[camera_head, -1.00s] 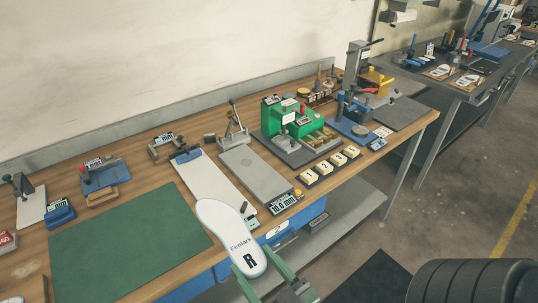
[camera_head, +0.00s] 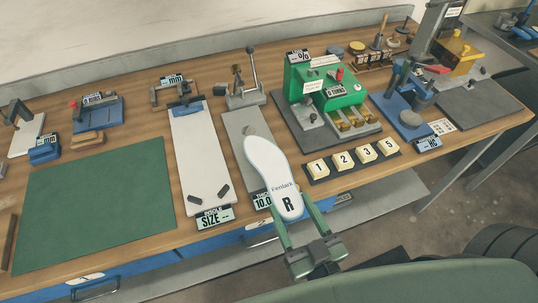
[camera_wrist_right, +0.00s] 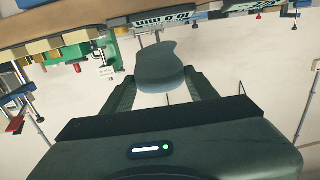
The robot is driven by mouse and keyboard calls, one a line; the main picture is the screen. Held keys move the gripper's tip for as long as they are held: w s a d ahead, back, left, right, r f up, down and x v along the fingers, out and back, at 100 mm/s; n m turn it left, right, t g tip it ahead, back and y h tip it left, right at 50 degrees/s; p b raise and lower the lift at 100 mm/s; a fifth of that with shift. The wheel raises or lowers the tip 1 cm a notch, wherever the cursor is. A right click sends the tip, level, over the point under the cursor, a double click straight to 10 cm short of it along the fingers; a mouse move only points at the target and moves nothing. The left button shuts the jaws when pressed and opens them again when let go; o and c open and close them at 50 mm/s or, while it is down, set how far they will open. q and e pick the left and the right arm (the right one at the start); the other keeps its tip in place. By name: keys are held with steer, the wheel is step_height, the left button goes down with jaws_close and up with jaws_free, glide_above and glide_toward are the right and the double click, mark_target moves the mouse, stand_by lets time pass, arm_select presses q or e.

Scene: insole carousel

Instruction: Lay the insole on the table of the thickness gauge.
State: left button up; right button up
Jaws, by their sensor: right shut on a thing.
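The white insole (camera_head: 268,165), marked Fenlark and R, is held at its R end by my right gripper (camera_head: 291,208). The gripper is shut on it, one finger at each side edge. The insole also shows in the right wrist view (camera_wrist_right: 158,66), as a dark shape between the fingers. The thickness gauge has a grey table (camera_head: 236,123), a lever stand (camera_head: 242,88) at its back and a 10.0 display (camera_head: 262,202) at its front. In the head view the insole's free end covers the table's front part; whether they touch, I cannot tell. My left gripper is out of view.
Left of the gauge lies a white size board (camera_head: 198,155) with a blue stop. Right of it stand a green machine (camera_head: 318,88) and a row of numbered blocks (camera_head: 350,161). A green mat (camera_head: 95,205) lies empty at the left. The bench's front edge runs below my right gripper.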

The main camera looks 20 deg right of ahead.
mark_target(269, 168)
steer(key=w, duration=0.4)
steer(key=w+p, duration=0.1)
steer(key=w, duration=0.3)
steer(key=w+p, duration=0.1)
steer(key=w, duration=0.3)
steer(key=shift+w+a, duration=0.15)
steer(key=shift+a, duration=0.25)
steer(key=shift+w+a, duration=0.1)
steer(key=shift+w, duration=0.5)
steer(key=f, duration=0.3)
steer(key=shift+w+f, duration=0.1)
steer(key=shift+w, duration=0.1)
steer(key=shift+f, duration=0.15)
steer(key=shift+f, duration=0.65)
steer(key=o, duration=1.3)
steer(key=shift+o, duration=0.2)
steer(key=shift+r, duration=0.15)
steer(key=s, duration=0.4)
steer(key=s+b, duration=0.1)
steer(key=s, duration=0.3)
steer(key=s+d+r, duration=0.1)
steer(key=s, duration=0.3)
steer(key=shift+b, duration=0.4)
